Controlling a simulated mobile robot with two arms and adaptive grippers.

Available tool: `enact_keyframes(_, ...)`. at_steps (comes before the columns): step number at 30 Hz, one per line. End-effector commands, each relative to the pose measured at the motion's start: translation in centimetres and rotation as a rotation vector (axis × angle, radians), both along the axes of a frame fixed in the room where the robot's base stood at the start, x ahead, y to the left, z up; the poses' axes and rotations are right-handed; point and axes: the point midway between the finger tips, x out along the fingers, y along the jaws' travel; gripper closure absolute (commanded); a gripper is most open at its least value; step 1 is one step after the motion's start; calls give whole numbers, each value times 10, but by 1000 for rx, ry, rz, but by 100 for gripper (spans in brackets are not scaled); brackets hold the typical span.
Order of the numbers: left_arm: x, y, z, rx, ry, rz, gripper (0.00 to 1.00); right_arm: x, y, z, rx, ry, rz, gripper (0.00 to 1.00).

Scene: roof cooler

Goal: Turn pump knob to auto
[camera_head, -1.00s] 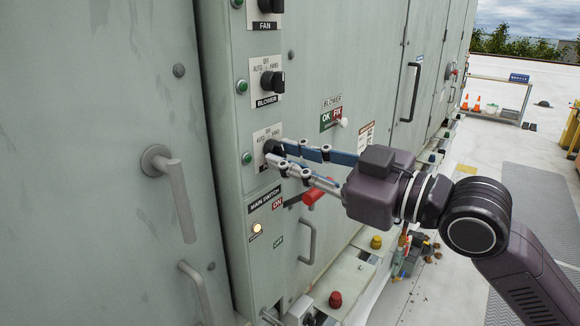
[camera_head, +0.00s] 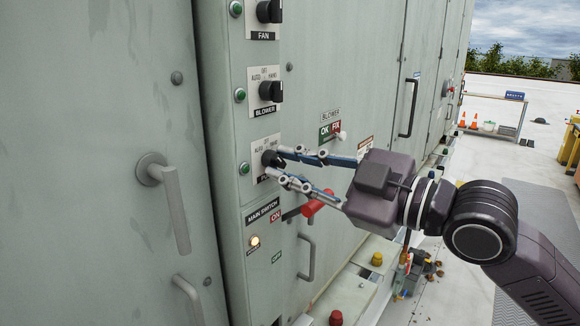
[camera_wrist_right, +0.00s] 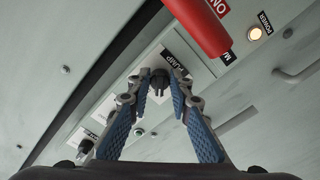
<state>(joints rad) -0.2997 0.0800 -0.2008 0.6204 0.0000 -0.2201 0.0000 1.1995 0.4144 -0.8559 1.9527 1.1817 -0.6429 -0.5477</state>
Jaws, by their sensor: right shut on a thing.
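The black pump knob (camera_head: 269,158) is the third knob down on the control strip, below the blower knob. My right gripper (camera_head: 276,162) is shut on it, one finger at its upper right and one below. In the right wrist view the knob (camera_wrist_right: 159,82) sits between the two fingertips, beside the PUMP label (camera_wrist_right: 181,65). The fingers cover much of its label plate in the head view, so its setting cannot be read. My left gripper is not in view.
The blower knob (camera_head: 271,88) and fan knob (camera_head: 269,11) are above. The red main switch handle (camera_head: 318,203) sticks out just below my right fingers. A grey door handle (camera_head: 168,192) is at the left. Green lamps run along the strip.

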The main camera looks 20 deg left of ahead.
Motion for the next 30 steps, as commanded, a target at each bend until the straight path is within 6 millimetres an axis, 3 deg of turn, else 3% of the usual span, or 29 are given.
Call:
enact_keyframes(5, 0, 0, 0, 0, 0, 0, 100, 0, 0, 1, 3, -1, 0, 100)
enact_keyframes(6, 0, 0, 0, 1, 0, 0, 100, 0, 0, 1, 3, -1, 0, 79)
enact_keyframes(10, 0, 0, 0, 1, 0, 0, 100, 0, 0, 1, 3, -1, 0, 65)
enact_keyframes(21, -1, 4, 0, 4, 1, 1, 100, -1, -5, 0, 1, 1, -1, 64)
enact_keyframes(26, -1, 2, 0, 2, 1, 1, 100, -9, -27, -1, -1, 0, -3, 64)
enact_keyframes(30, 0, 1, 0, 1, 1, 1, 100, -18, -56, -1, -1, 0, -5, 64)
